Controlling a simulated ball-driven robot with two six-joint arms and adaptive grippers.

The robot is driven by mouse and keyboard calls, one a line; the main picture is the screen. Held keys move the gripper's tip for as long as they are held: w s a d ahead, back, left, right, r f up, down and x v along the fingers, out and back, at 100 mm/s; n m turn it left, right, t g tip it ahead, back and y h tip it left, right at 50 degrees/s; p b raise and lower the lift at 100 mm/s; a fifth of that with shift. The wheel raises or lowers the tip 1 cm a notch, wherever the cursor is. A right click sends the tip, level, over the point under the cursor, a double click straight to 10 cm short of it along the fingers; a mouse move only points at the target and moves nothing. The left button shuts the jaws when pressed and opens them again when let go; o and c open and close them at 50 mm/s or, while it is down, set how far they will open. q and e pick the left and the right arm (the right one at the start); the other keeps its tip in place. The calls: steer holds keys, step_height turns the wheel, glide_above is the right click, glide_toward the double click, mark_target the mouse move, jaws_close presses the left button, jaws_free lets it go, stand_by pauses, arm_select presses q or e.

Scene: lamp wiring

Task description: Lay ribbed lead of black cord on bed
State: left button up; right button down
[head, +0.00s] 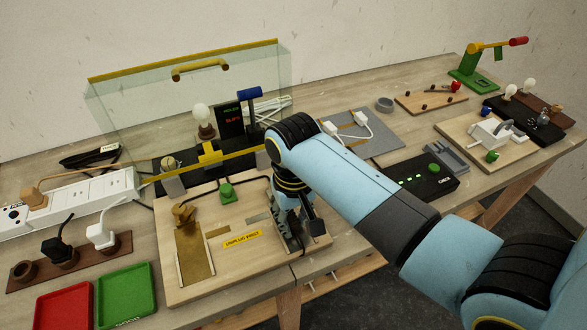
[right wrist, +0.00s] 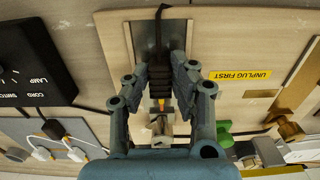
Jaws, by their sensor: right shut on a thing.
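My right gripper (head: 290,238) is low over the right end of a wooden board (head: 235,277). In the right wrist view its fingers (right wrist: 160,72) are shut on the black ribbed lead (right wrist: 160,76) of a black cord (right wrist: 160,22). A small yellow and red tip shows at the lead's near end. In the head view the gripper hides most of the lead and bed. My left gripper is not in view.
The board carries a yellow UNPLUG FIRST label (head: 243,239), a green block (head: 226,190) and a brass plate (head: 194,262). Red (head: 64,306) and green (head: 126,295) trays lie left. A black tester box (head: 422,179) stands right. A raised clear guard (head: 190,88) stands behind.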

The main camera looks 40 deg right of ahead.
steer(key=shift+f, duration=0.2)
steer(key=c, duration=1)
jaws_free()
steer(key=shift+c, duration=0.2)
step_height(320, 180, up, 12)
